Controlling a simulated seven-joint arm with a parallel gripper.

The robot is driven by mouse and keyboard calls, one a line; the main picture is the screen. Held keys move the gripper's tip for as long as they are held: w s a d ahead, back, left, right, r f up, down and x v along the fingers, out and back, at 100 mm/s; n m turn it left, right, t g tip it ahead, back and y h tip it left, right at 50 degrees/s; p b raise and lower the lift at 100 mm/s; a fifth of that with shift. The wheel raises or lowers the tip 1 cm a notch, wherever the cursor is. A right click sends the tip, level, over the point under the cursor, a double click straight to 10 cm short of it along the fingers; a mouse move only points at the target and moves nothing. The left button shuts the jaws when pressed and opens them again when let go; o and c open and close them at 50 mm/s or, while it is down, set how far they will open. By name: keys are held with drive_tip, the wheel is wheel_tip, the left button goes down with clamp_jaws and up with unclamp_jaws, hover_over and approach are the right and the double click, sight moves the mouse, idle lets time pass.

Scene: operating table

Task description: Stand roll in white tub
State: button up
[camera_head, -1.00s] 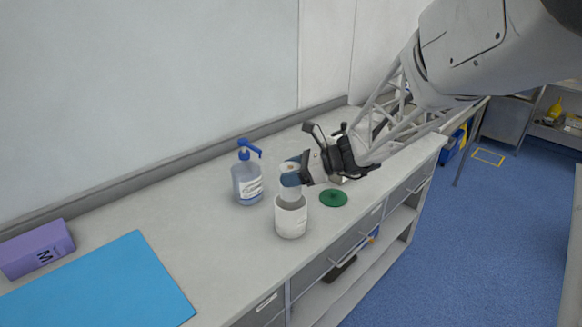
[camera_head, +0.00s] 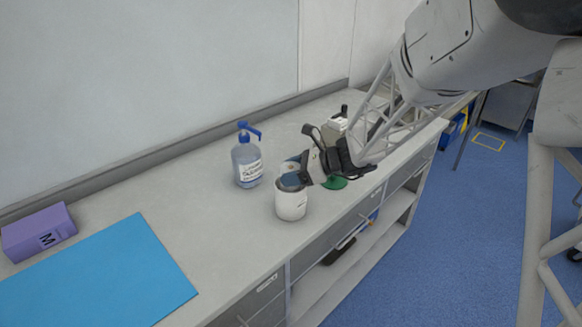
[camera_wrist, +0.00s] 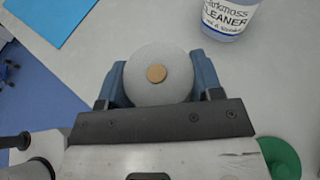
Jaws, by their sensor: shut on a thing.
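The white tub (camera_head: 291,208) stands upright on the counter in the head view. My gripper (camera_head: 292,174) is right above its mouth, with its blue fingertips at rim height. In the wrist view my gripper (camera_wrist: 160,84) is shut on a pale roll (camera_wrist: 145,90), one finger on each side. The roll's round end, with a brown core, faces the camera. In the head view only the roll's top (camera_head: 290,166) shows between the fingers. Its lower part is hidden by the tub and fingers, so I cannot tell whether it touches the bottom. The tub is hidden in the wrist view.
A pump bottle of cleaner (camera_head: 248,166) stands close behind and left of the tub. A green round lid (camera_head: 335,183) lies to the right. A purple box (camera_head: 38,232) and a blue mat (camera_head: 100,275) are at the left. The counter between mat and tub is clear.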

drive_tip(key=shift+f, duration=1.15)
drive_tip(key=shift+s+f, duration=0.1)
drive_tip(key=shift+f, duration=0.1)
drive_tip(key=o, duration=0.6)
drive_tip(key=shift+f, duration=0.1)
drive_tip(key=shift+s, duration=0.1)
drive_tip(key=shift+f, duration=0.1)
drive_tip(key=shift+w+r, duration=0.2)
drive_tip(key=shift+r, duration=3.35)
drive_tip(key=o, duration=0.6)
